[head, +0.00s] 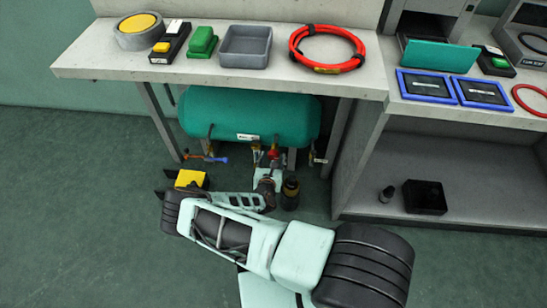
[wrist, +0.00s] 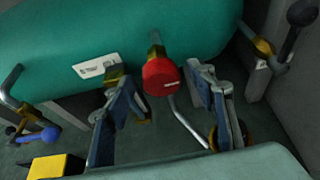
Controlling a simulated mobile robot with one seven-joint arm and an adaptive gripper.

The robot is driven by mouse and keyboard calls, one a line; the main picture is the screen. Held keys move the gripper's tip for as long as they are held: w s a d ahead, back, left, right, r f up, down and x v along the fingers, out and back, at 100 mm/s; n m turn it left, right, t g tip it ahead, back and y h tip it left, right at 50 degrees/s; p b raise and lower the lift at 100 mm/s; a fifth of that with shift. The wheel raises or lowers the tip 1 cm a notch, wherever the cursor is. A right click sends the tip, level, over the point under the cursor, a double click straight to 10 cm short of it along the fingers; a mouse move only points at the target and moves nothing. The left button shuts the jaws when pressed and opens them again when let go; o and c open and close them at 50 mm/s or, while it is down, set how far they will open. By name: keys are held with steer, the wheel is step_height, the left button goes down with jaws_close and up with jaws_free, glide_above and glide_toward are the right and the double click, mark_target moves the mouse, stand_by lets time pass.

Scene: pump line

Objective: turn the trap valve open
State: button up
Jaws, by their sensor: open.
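A green tank (head: 250,118) lies under the bench with several valves along its underside. A valve with a round red knob (wrist: 161,77) hangs from a brass fitting at its middle; the red also shows in the head view (head: 272,154). A blue-handled valve (wrist: 45,135) is at the left and a dark-handled one (wrist: 290,30) at the right. I cannot tell from any label which is the trap valve. My gripper (wrist: 160,88) is open, its fingers on either side of the red knob, with visible gaps. In the head view, my arm partly hides the area below the valves.
A yellow block (head: 192,178) and a dark canister (head: 290,192) stand on the floor near my gripper. The bench (head: 230,86) overhangs the tank and its legs flank it. A shelf unit (head: 440,160) stands at right. The floor at left is clear.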

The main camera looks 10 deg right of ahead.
steer(key=shift+x, duration=1.25)
steer(key=shift+b, duration=0.3)
steer(key=c, duration=1.2)
